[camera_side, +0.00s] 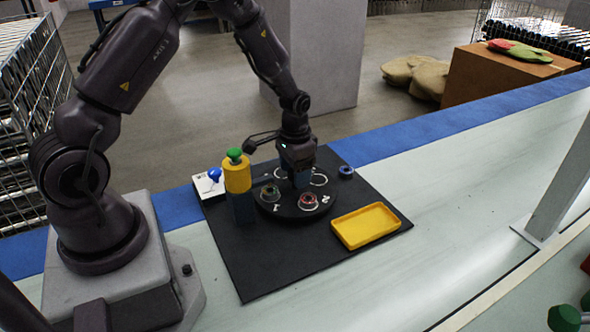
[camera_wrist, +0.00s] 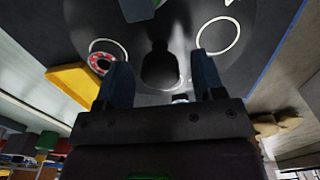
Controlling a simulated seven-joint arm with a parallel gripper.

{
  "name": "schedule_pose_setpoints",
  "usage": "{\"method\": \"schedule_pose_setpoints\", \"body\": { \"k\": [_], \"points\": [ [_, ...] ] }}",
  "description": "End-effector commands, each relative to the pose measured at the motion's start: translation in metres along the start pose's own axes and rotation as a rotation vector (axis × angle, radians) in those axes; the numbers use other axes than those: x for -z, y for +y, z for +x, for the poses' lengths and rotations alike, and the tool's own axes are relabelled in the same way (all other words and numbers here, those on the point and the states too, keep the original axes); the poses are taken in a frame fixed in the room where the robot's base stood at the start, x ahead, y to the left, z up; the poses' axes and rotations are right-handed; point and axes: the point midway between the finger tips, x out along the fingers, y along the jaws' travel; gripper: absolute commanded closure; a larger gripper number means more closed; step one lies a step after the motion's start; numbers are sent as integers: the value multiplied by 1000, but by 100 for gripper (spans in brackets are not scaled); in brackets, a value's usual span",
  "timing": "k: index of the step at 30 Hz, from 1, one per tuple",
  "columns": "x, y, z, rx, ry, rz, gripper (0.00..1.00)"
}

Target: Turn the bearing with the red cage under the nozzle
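The bearing with the red cage (camera_side: 308,201) sits in a white ring on the front right of the round black turntable (camera_side: 292,213). It also shows at the left in the wrist view (camera_wrist: 101,63). The nozzle arm (camera_side: 263,182) reaches from a blue post with a yellow cylinder (camera_side: 237,178) over the turntable's left side, near a bearing with a darker cage (camera_side: 270,194). The red-caged bearing is apart from it. My gripper (camera_side: 302,180) is low over the back of the turntable. In the wrist view its fingers (camera_wrist: 161,78) are apart, with a dark upright knob (camera_wrist: 160,62) between or just beyond them; contact cannot be told.
Empty white rings (camera_side: 319,180) mark the turntable's back. A yellow tray (camera_side: 365,226) lies at the right of the black mat (camera_side: 262,270). A small blue ring-shaped part (camera_side: 346,171) lies behind it, and a white card with a blue object (camera_side: 209,183) is at the left.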

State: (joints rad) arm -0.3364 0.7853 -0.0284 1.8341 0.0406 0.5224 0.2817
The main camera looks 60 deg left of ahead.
Motion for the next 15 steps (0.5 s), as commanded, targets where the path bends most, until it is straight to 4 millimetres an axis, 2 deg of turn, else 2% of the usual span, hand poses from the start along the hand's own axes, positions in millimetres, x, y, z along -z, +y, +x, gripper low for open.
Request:
{"method": "schedule_pose_setpoints", "body": {
  "k": [1, 6, 8, 15],
  "points": [
    [0, 0, 0, 0, 0, 0, 48],
    [0, 0, 0, 0, 0, 0, 87],
    [0, 0, 0, 0, 0, 0, 100],
    [0, 0, -1, 0, 0, 9, 100]
  ]
}}
